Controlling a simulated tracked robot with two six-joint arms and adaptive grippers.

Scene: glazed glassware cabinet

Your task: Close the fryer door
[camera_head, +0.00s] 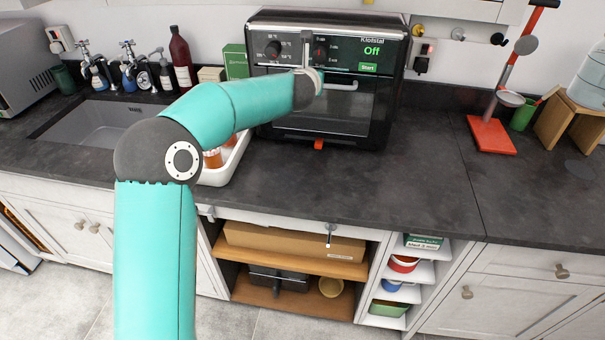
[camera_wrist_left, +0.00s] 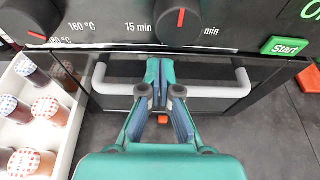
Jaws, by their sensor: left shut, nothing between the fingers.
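The fryer (camera_head: 385,70) is a black box-shaped appliance at the back of the counter, with red-marked knobs and a green display. Its glazed dark door (camera_head: 345,115) has a pale bar handle (camera_head: 350,85), also seen across the wrist view (camera_wrist_left: 215,90). The door looks upright or nearly so; I cannot tell whether it is fully closed. My left gripper (camera_wrist_left: 154,80) is shut and empty, with its teal fingertips at the middle of the handle. I cannot tell whether they touch. In the head view, its fingers are hard to make out near my wrist. My right gripper is out of view.
A white tray (camera_head: 233,164) of jars stands left of the fryer, near my arm. A small orange block (camera_head: 319,144) lies at the fryer's lower front. The counter to the right is clear up to a red stand (camera_head: 490,135). A sink (camera_head: 95,122) is at left.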

